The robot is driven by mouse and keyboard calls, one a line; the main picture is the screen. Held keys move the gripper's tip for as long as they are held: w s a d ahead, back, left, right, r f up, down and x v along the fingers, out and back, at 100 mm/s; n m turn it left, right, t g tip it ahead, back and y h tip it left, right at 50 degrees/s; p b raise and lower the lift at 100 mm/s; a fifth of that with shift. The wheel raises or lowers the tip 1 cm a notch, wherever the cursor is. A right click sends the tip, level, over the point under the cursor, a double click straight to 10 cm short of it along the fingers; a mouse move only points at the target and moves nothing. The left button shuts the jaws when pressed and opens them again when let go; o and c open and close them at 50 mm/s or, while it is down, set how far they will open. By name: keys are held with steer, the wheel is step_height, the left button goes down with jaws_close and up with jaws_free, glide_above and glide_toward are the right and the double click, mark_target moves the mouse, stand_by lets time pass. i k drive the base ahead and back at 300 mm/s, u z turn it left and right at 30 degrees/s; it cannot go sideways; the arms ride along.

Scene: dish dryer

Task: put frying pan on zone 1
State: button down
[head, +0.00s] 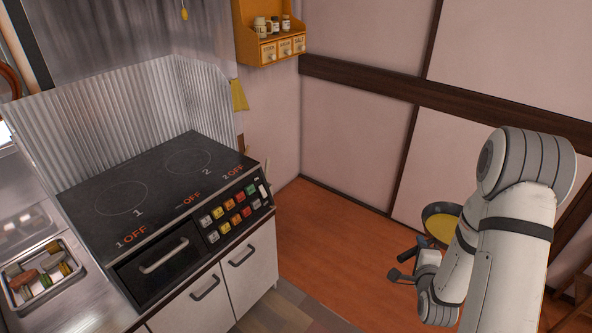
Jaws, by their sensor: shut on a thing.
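The frying pan (441,223) is at the right, dark rimmed with a yellow inside, held in the air away from the stove. My gripper (412,262) is shut on it at the handle side; the exact grip is small and partly hidden by my arm. My arm also covers the right part of the pan. Zone 1 (121,198) is the ring marked "1" on the left of the black stove top (160,183). It is bare, and its label reads OFF. The pan and gripper are far to the right of it.
Zone 2 (187,161) is bare too. The stove front has a control panel (236,211) with coloured buttons. A tray (71,286) of small items sits on the counter at the left. A spice shelf (271,50) hangs on the wall. Open floor (330,265) lies between stove and arm.

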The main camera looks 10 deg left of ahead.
mark_target(123, 211)
steer(key=z, duration=1.15)
steer(key=i, duration=0.1)
steer(key=u, duration=2.75)
steer(key=k, duration=0.55)
steer(key=u, duration=0.35)
steer(key=i, duration=0.55)
steer(key=z, duration=0.2)
